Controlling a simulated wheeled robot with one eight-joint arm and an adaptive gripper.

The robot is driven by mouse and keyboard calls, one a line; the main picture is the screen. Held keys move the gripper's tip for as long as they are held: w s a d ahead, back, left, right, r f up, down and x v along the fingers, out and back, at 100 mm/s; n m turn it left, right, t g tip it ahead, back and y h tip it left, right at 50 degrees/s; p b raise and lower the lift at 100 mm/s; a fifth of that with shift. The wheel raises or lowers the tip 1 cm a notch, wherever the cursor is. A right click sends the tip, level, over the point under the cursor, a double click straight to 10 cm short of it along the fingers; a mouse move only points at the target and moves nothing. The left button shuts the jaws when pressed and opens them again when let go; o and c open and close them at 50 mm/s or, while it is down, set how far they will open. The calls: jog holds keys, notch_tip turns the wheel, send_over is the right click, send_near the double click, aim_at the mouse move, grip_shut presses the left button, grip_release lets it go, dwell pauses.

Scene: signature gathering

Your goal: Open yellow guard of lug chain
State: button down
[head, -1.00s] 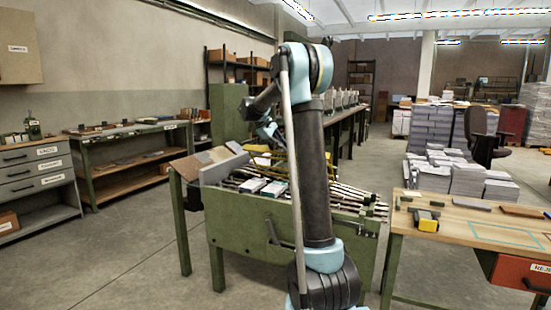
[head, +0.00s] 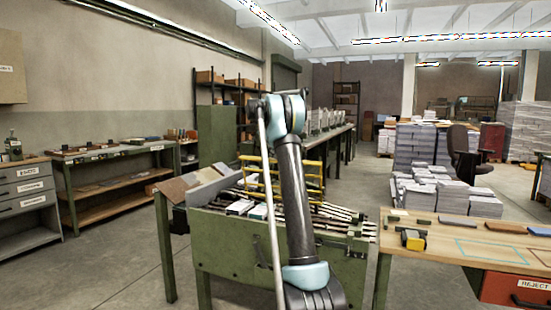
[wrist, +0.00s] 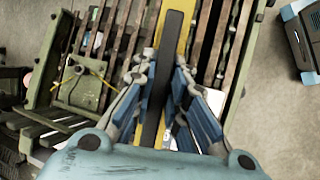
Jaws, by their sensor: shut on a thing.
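The yellow guard (head: 253,158) stands up as a frame of rails above the green lug chain machine (head: 235,240) in the head view. My arm covers its middle. In the wrist view a yellow bar of the guard (wrist: 188,28) runs up the middle, with a dark strip along it. My gripper (wrist: 162,75) is shut on this bar, with blue-grey fingers on both sides. The gripper is hidden behind my arm in the head view. The lug chain's dark and metal rails show under the guard in the wrist view.
A wooden-topped bench (head: 460,240) with a yellow-and-black device (head: 413,239) stands close on the right. Printed stacks (head: 440,185) lie behind it. A green shelf bench (head: 115,170) stands at the left wall. The floor at left is clear.

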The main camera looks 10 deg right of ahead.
jog(key=shift+w+d, duration=0.15)
jog(key=shift+w, duration=0.1)
dwell(0.3)
jog(key=c, duration=1.6)
grip_release()
jog(key=v, duration=1.2)
